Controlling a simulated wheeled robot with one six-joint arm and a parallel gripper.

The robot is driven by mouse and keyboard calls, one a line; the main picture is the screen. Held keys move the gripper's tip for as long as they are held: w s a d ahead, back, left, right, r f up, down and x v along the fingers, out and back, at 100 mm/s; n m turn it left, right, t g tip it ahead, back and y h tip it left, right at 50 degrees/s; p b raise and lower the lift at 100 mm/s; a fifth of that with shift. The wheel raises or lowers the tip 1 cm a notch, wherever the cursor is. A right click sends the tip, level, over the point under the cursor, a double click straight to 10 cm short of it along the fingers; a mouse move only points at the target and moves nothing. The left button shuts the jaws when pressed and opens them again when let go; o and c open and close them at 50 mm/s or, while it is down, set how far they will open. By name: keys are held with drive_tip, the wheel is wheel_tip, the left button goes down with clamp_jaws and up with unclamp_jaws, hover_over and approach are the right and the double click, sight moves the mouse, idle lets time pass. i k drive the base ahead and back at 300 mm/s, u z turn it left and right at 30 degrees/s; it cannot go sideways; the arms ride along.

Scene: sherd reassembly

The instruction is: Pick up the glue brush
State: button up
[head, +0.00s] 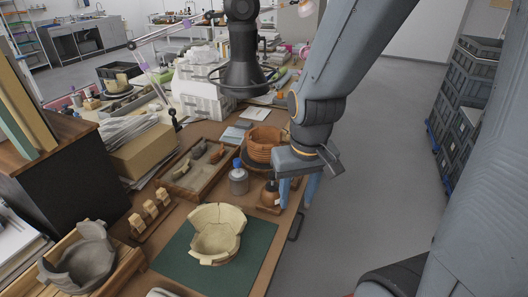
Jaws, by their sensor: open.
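My gripper (296,205) is open, its two blue fingers pointing down over the right edge of the worktable (174,215). A small round brown pot (269,197) with a narrow upper part stands just left of the fingers, partly close behind the left one in the picture. I cannot clearly make out the glue brush; it may be in or at this pot. Nothing shows between the fingers.
A clear bottle with a blue cap (238,180) stands left of the pot. An orange-brown ribbed vessel (262,146) is behind it. A cream broken bowl (217,240) sits on a green mat (176,262). Open floor (375,170) is to the right.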

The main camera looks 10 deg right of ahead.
sight(272, 186)
drive_tip(key=k, duration=0.5)
drive_tip(key=z, duration=1.3)
drive_tip(key=i, duration=0.9)
drive_tip(key=u, duration=2.45)
